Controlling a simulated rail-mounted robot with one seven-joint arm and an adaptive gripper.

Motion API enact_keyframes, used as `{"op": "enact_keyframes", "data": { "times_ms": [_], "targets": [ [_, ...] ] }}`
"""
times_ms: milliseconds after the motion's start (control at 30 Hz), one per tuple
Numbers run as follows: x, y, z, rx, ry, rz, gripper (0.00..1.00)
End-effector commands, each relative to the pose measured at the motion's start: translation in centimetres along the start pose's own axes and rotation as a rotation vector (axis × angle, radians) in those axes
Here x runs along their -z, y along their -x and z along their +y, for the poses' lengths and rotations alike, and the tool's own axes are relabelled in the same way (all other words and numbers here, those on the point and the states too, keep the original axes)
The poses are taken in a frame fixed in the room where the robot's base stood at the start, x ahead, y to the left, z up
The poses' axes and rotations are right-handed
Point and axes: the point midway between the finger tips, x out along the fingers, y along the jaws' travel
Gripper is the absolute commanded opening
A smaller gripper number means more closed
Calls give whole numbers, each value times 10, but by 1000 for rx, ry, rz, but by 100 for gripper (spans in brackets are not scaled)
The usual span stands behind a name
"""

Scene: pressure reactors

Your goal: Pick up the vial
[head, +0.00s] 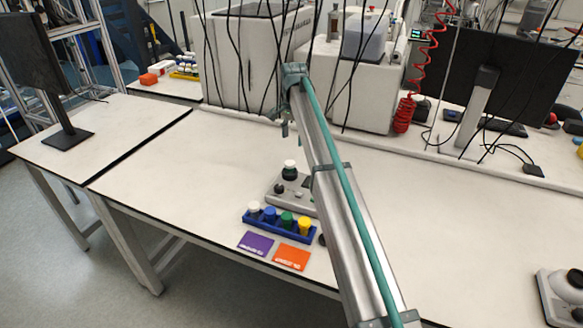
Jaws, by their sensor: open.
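Several capped vials stand upright in a blue rack (278,229) on the table left of my arm. Their caps are white (254,207), blue (269,214), green (287,220) and yellow (304,225). Another vial with a white cap and dark body (290,170) stands on a grey device (276,193) behind the rack. Which vial is meant cannot be told. My gripper (284,123) shows small and partly hidden beside the upper end of my arm, above and behind the vials. It is open and apart from them.
A purple card (256,243) and an orange card (292,257) lie before the rack. Large white machines (245,60) with hanging black cables stand at the back. A monitor (490,85) stands back right; another device (563,298) sits front right.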

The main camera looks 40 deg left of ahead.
Motion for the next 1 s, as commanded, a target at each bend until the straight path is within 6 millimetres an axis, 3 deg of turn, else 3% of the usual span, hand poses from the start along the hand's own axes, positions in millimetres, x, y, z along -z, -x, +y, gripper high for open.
{"op": "enact_keyframes", "data": {
  "times_ms": [133, 500, 767, 1000],
  "targets": [
    [-11, -6, -7, -8, 7, -7, 66],
    [-11, -51, -5, -7, 6, -6, 66],
    [-15, -66, -2, -8, 7, -7, 66],
    [-19, -99, 1, -7, 6, -6, 66]
  ]
}}
